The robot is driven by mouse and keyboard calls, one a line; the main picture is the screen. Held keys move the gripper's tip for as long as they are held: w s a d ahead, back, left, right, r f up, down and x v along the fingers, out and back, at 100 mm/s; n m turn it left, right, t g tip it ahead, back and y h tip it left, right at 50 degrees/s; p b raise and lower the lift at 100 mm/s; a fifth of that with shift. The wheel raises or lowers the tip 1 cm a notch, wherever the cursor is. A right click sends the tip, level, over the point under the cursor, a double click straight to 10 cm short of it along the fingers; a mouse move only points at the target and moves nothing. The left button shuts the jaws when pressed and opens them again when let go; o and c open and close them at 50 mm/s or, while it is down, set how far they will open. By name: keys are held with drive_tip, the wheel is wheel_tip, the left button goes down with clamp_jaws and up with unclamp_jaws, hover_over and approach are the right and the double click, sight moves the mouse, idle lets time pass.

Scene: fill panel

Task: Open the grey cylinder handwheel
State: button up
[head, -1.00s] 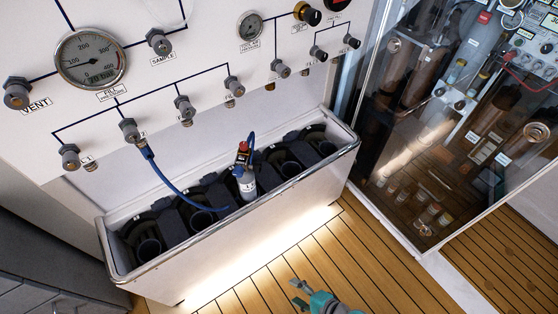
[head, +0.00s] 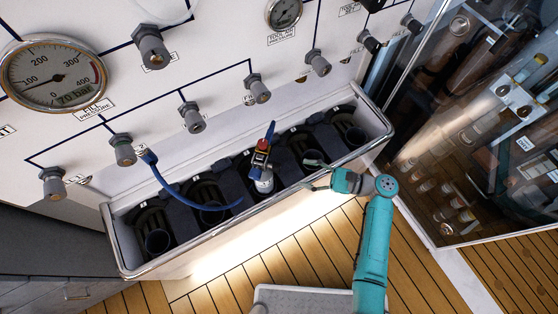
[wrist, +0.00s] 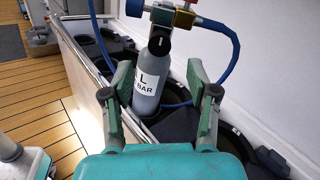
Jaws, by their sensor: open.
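The grey cylinder (head: 264,184) stands upright in a middle slot of the trough. Its label ends in "BAR" in the wrist view (wrist: 147,82). On top is a brass valve (wrist: 172,17) with a red part (wrist: 184,4), a blue fitting (wrist: 207,24) on the right and a dark knob (wrist: 134,8) on the left. I cannot tell for sure which part is the handwheel. My gripper (head: 312,175) is open and empty at the trough's front rim, right of the cylinder. In the wrist view its fingers (wrist: 158,88) frame the cylinder from in front, below the valve, apart from it.
The white trough (head: 190,248) has several dark slots. A blue hose (head: 180,193) runs from the panel down to the trough. The panel above carries a gauge (head: 53,75) and several knobs. A glass cabinet (head: 450,150) stands at right. Wooden floor (head: 320,250) is in front.

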sight(280, 168)
drive_tip(key=a, duration=0.3)
drive_tip(key=w+a, duration=0.1)
drive_tip(key=a, duration=0.5)
drive_tip(key=shift+w+a, duration=0.1)
drive_tip(key=shift+w, duration=0.05)
drive_tip(key=shift+c, duration=0.3)
clamp_jaws()
